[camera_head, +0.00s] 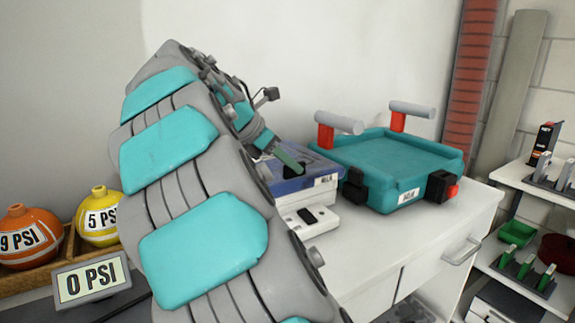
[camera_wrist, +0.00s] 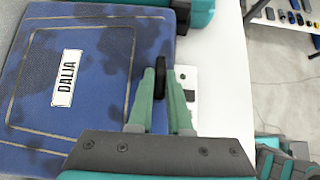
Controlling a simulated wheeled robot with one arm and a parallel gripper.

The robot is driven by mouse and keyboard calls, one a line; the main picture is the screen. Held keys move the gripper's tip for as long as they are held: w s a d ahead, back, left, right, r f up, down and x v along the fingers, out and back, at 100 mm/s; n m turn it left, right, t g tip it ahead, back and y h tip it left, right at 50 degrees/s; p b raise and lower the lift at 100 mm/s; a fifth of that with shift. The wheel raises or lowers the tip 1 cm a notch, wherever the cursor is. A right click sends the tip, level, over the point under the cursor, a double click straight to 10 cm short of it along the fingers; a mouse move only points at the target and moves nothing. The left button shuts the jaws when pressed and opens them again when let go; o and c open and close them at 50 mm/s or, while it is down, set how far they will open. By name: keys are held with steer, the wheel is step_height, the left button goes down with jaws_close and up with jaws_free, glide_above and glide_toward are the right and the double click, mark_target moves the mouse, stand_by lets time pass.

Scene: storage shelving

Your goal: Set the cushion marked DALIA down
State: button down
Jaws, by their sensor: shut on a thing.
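The blue cushion marked DALIA (camera_wrist: 98,50) lies flat at the left of the wrist view, its white label readable. In the head view the cushion (camera_head: 312,176) is partly hidden by my arm and sits on or just over a white box (camera_head: 318,197); I cannot tell whether they touch. My gripper (camera_wrist: 162,80) has green fingers shut on a black tab at the cushion's right edge. In the head view my gripper (camera_head: 290,163) is at the cushion's near side.
A teal case (camera_head: 385,160) with red-and-grey handles stands right of the cushion on a white counter (camera_head: 385,245). Clear counter lies in front of the case. Pressure balls and a "0 PSI" sign (camera_head: 91,277) are at left. Stocked shelves (camera_head: 540,190) are at right.

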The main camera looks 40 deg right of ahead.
steer(key=c, duration=0.8)
jaws_free()
steer(key=shift+c, duration=0.2)
steer(key=shift+r, duration=0.1)
steer(key=shift+v, duration=3.7)
